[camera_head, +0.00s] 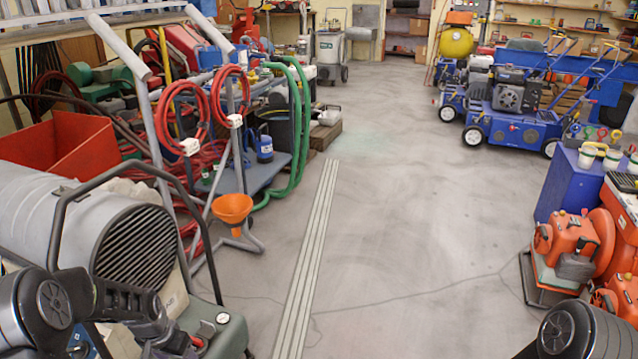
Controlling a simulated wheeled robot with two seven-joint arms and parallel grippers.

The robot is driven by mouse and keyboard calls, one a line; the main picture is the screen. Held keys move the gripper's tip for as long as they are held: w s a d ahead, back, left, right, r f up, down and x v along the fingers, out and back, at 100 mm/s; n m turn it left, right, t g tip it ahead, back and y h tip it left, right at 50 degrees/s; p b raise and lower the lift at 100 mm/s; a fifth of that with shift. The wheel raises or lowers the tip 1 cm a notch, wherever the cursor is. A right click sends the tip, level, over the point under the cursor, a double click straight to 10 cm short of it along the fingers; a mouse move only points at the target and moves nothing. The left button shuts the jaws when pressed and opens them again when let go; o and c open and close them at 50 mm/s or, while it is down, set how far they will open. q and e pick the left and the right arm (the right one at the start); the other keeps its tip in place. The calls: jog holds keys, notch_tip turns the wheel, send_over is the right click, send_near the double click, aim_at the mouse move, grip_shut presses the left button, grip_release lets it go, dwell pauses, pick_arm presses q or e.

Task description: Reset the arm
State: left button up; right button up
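Parts of my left arm show as dark rounded links at the bottom left corner, in front of the grey machine. Part of my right arm shows as a dark rounded joint at the bottom right corner. I see no gripper fingers on either arm in the head view. Whether either gripper holds anything is out of sight.
A grey heater-like machine (60,215) with a black handle stands close at left, beside a hose rack with red hoses (182,112) and an orange funnel (232,208). Orange machines (567,237) and blue aerators (508,125) line the right. The middle floor (410,200) is clear.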

pick_arm(q)
jog(key=s+d+f+n+t+h, duration=0.1)
jog(key=s+d+f+n, duration=0.15)
jog(key=d+f, duration=0.4)
jog(key=s+d+f+n+h, duration=0.1)
jog(key=s+d+f, duration=0.2)
jog(key=d, duration=0.7)
jog(key=s+d+f+g+h, duration=0.1)
jog(key=s+d+f, duration=0.1)
jog(key=s+d, duration=0.55)
jog(key=s+d+f+g+h, duration=0.1)
jog(key=s+d+f, duration=0.1)
jog(key=s+d, duration=0.55)
jog(key=s+r+p, duration=0.3)
jog(key=r+p, duration=2.4)
jog(key=shift+s+r, duration=0.15)
jog(key=shift+r, duration=0.05)
pick_arm(e)
notch_tip(320, 180, up, 27)
jog(key=s+a, duration=0.1)
jog(key=shift+s+a, duration=0.2)
pick_arm(q)
jog(key=shift+d+f+m, duration=0.1)
jog(key=shift+m, duration=0.15)
jog(key=shift+c, duration=0.2)
pick_arm(e)
jog(key=shift+c, duration=0.2)
